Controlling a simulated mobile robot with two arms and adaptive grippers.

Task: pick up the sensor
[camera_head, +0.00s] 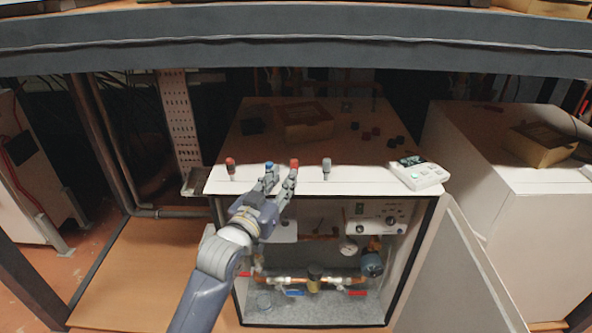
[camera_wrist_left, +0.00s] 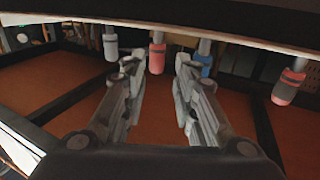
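Several small capped cylinders, which may be sensors, stand in a row along the front of a white cabinet top (camera_head: 310,185). From the left they are a red-and-grey one (camera_head: 230,166), a blue one (camera_head: 269,167), a red one (camera_head: 294,163) and a grey one (camera_head: 326,165). My left gripper (camera_head: 279,178) is open at the front edge, close to the blue and red ones. In the left wrist view, the red one (camera_wrist_left: 157,55) shows between the open fingertips, and the blue one (camera_wrist_left: 206,62) is partly behind the right finger. I cannot tell whether anything touches. My right gripper is out of view.
A white device with a screen (camera_head: 418,173) lies at the right end of the top. A cardboard box (camera_head: 305,122) and small dark parts lie farther back. Below is an open cabinet with pipes and valves (camera_head: 313,281). A dark beam (camera_head: 300,32) crosses above.

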